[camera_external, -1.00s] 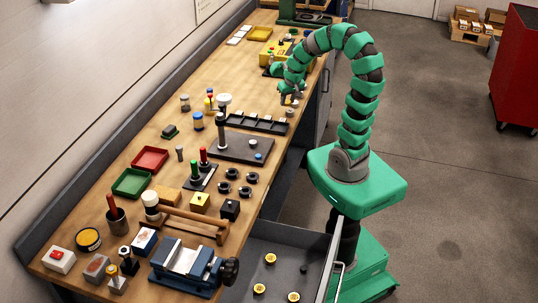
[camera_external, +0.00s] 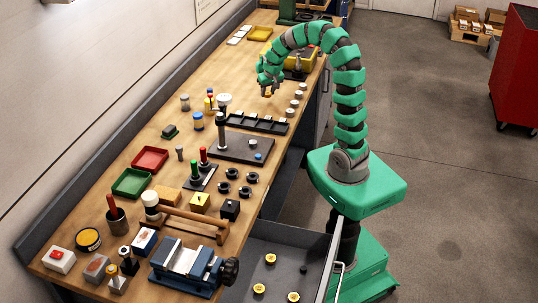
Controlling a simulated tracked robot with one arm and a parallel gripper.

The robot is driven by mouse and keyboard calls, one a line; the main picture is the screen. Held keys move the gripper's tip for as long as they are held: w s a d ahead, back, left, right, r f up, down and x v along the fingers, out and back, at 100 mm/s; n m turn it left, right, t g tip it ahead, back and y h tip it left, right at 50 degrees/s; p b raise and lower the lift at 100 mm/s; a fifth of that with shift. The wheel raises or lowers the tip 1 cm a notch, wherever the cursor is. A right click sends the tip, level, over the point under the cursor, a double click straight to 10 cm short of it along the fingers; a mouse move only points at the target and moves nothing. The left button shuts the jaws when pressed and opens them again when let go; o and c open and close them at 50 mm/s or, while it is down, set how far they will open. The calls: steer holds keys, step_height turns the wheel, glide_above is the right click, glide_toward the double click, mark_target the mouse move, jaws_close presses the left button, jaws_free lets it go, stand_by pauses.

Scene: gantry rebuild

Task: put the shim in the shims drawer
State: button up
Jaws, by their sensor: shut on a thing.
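My gripper (camera_external: 268,91) is above the far half of the bench, beyond the black slotted tray. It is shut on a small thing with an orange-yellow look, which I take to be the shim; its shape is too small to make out. An open grey drawer (camera_external: 254,259) is under the bench's near right end, far from my gripper. Several yellow round pieces with dark centres lie in it. I see no readable label on it.
The black slotted tray (camera_external: 257,124) and a dark plate with a post (camera_external: 238,148) stand mid-bench. Several small grey cylinders (camera_external: 294,103) line the right edge. A blue vise (camera_external: 187,268) and a wooden-handled mallet stand near the drawer. A red cabinet (camera_external: 516,70) is at far right.

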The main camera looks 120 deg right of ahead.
mark_target(269, 94)
steer(key=shift+f, duration=1.75)
steer(key=shift+f, duration=0.1)
steer(key=o, duration=1)
steer(key=shift+o, duration=0.2)
steer(key=v, duration=1.2)
steer(key=shift+a, duration=0.1)
